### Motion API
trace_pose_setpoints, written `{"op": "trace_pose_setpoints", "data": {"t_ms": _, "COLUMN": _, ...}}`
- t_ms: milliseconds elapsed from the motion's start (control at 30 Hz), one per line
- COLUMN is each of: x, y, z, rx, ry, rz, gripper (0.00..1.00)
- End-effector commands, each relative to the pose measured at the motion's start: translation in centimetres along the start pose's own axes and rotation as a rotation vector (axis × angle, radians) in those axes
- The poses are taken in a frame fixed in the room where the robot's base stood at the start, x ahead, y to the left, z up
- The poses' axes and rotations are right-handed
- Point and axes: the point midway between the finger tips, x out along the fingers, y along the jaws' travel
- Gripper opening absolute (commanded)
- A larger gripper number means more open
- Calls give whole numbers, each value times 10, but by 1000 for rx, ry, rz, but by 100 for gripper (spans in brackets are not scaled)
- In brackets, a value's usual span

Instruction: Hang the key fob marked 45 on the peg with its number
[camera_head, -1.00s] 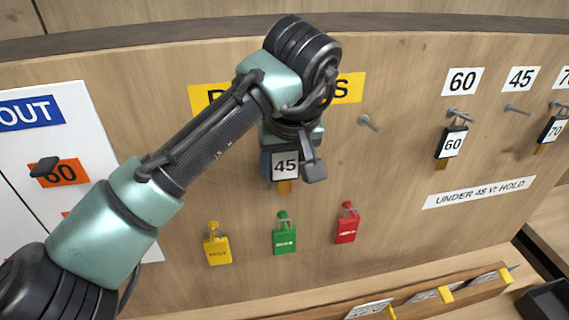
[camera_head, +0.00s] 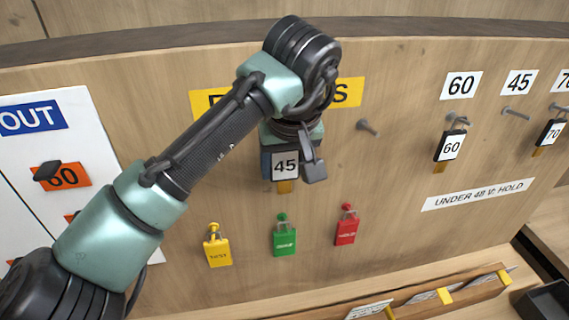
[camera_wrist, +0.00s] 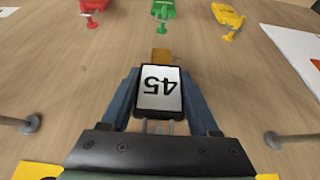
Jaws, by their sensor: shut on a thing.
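The key fob marked 45 (camera_head: 285,165) is a dark block with a white label. In the wrist view the fob (camera_wrist: 159,88) sits between the blue fingers of my gripper (camera_wrist: 160,104), which is shut on it. In the head view my gripper (camera_head: 284,158) holds it in front of the wooden board, left of the pegs. The bare peg under the 45 label (camera_head: 521,82) is the peg (camera_head: 515,113) at upper right, with nothing hanging on it. My arm hides part of the yellow sign.
Fob 60 (camera_head: 450,147) and fob 70 (camera_head: 550,132) hang on pegs either side of the bare peg. Another bare peg (camera_head: 368,128) is nearer my gripper. Yellow (camera_head: 218,252), green (camera_head: 284,242) and red (camera_head: 346,231) padlocks hang below. A slotted wooden rack (camera_head: 470,292) runs along the bottom.

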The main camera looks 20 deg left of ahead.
Motion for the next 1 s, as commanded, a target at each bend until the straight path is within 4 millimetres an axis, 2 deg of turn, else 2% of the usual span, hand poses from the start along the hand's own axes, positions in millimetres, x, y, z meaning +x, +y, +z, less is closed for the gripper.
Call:
{"op": "trace_pose_setpoints", "data": {"t_ms": 333, "x": -2, "y": 0, "z": 2, "rx": 2, "ry": 0, "rz": 0, "gripper": 0}}
{"op": "trace_pose_setpoints", "data": {"t_ms": 1000, "x": -22, "y": 0, "z": 29, "rx": 1, "ry": 0, "rz": 1, "gripper": 0}}
